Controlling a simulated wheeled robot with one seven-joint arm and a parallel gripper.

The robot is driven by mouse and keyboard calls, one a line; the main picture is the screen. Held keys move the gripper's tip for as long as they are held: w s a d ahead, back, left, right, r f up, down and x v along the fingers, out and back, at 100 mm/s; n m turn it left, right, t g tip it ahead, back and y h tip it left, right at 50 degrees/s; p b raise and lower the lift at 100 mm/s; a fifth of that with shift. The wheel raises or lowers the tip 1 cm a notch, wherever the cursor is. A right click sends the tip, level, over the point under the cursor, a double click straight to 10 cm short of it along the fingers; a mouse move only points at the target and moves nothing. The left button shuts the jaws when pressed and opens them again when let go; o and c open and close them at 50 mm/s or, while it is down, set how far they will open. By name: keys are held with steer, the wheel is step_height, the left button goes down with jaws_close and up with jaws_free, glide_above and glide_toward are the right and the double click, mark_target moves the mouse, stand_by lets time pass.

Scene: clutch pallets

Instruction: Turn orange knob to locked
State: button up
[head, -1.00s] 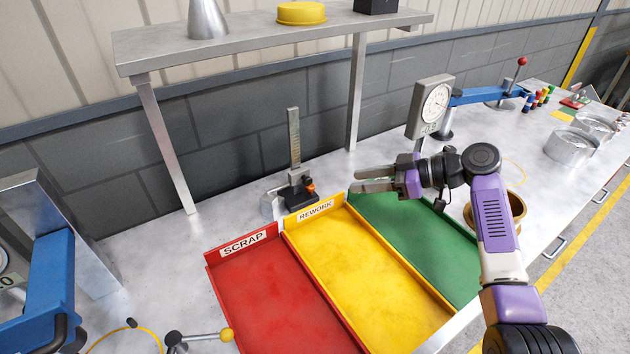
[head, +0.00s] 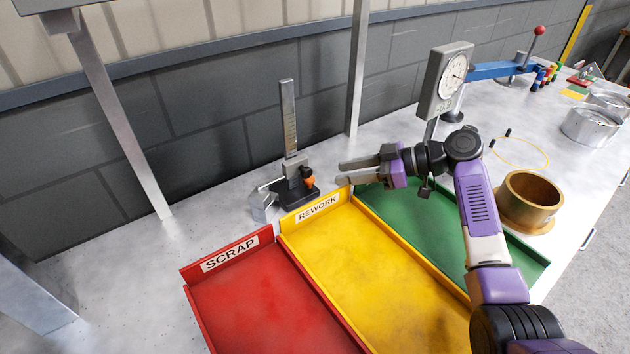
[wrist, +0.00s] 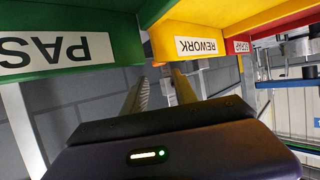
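The orange knob (head: 309,182) is on the right side of a dark-based height gauge (head: 289,130) with an upright metal column. The gauge stands on the bench behind the yellow REWORK tray. My gripper (head: 342,172) is open and empty, to the right of the knob in the head view, its fingers pointing left toward it. A gap separates the fingertips from the knob. In the wrist view my gripper's two fingers (wrist: 160,82) reach away below the tray labels. I cannot make out the knob there, nor read its lock setting.
The red SCRAP tray (head: 264,311), yellow REWORK tray (head: 373,262) and green tray (head: 515,255) lie in front. A shelf post (head: 357,75) rises behind, a dial gauge (head: 444,80) stands right, and a brass ring (head: 532,197) sits far right. Bare bench lies left of the gauge.

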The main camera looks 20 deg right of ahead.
mark_target(313, 179)
steer(key=shift+w+a+f, duration=0.25)
steer(key=shift+w+a, duration=0.1)
steer(key=shift+a, duration=0.1)
steer(key=shift+p+x, duration=0.75)
steer(key=shift+x, duration=2.6)
jaws_close()
